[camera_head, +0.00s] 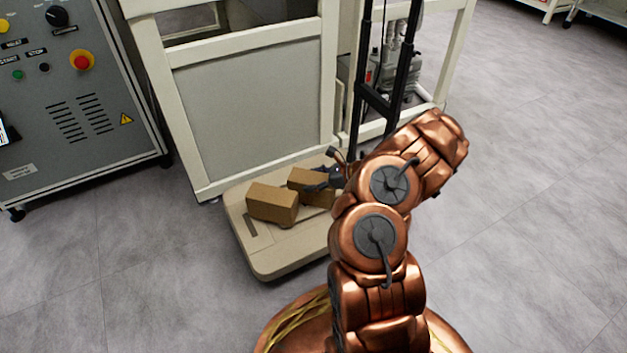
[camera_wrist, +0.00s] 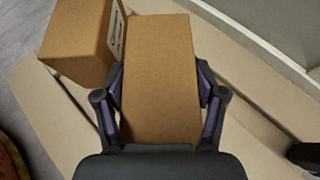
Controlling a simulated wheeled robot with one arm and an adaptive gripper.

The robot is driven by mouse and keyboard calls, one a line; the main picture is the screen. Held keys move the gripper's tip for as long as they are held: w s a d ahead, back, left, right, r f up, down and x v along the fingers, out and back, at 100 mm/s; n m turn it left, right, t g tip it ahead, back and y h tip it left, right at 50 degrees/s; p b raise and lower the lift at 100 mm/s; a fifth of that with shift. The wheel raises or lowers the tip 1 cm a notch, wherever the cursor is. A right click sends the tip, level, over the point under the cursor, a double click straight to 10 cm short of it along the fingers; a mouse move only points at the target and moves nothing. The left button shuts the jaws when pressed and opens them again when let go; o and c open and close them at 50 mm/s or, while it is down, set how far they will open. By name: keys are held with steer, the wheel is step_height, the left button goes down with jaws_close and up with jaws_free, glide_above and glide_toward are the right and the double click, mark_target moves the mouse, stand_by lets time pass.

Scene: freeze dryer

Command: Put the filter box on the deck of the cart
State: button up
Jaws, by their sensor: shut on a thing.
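My gripper (camera_wrist: 160,88) is shut on a brown cardboard box (camera_wrist: 158,48), the filter box, with one finger on each side of it. The same box shows in the head view (camera_head: 308,184), at or just above the deck of the cart (camera_head: 270,262). I cannot tell whether its underside touches the deck. The cart's beige deck spreads under the box in the wrist view. In the head view, my gripper (camera_head: 320,184) reaches the box from the right and hides part of it.
A second brown box (camera_head: 271,204) sits on the deck, close to the left of the held one. A white-framed cabinet (camera_head: 255,110) stands just behind the cart. A black upright frame (camera_head: 380,100) rises near its right. A control panel (camera_head: 75,90) is at left. Floor is clear in front.

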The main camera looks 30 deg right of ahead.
steer(key=o, duration=1.7)
steer(key=shift+o, duration=0.2)
